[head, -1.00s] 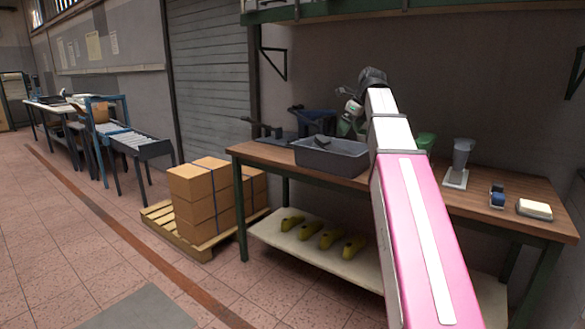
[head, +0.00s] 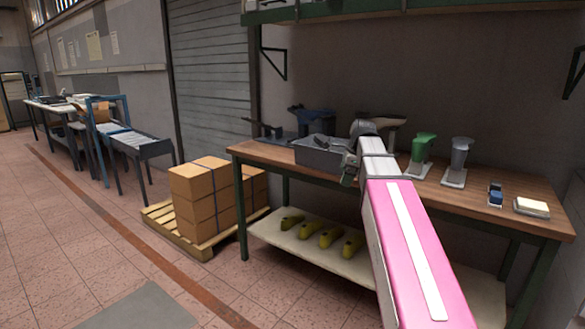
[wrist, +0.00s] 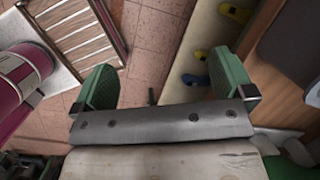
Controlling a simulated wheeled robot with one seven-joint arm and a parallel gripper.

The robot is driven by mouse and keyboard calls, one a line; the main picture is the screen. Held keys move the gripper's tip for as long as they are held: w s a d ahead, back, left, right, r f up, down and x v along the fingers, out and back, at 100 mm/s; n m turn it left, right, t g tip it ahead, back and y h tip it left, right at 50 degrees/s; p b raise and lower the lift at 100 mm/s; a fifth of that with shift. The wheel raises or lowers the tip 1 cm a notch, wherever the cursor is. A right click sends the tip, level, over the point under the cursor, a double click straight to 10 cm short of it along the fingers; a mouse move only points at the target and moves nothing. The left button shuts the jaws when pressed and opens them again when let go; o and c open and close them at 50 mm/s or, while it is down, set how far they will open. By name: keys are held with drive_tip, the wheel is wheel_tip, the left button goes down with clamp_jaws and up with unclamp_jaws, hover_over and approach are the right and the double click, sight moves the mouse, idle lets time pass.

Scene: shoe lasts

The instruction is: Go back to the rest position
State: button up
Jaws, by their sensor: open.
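My gripper (head: 348,168) is at the front edge of the workbench in the head view, partly hidden by my own arm. In the wrist view my gripper (wrist: 163,80) has its two green fingers wide apart with nothing between them. Beneath it are the tiled floor and the low shelf (wrist: 207,45) with yellow shoe lasts and a blue one. A grey bin (head: 318,160) stands on the bench just left of the gripper, with a dark piece inside.
The workbench (head: 455,190) carries a green last (head: 423,147), a grey last (head: 460,152), a small blue item (head: 495,195) and a pale block (head: 532,206). Yellow lasts (head: 330,237) lie on the lower shelf. Boxes (head: 200,190) stand on a pallet at left. The floor in front is open.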

drive_tip(key=s+f+n+h, duration=0.1)
drive_tip(key=s+f+n, duration=0.5)
drive_tip(key=f, duration=0.5)
drive_tip(key=s+f+n+g, duration=0.1)
drive_tip(key=s+f+n, duration=0.5)
drive_tip(key=f, duration=0.6)
drive_tip(key=s+f+n+g+h, duration=0.1)
drive_tip(key=s+f+n, duration=0.6)
drive_tip(key=f, duration=0.5)
drive_tip(key=shift+a+f+n+h, duration=0.25)
drive_tip(key=shift+a+n+h, duration=0.05)
drive_tip(key=shift+a, duration=0.1)
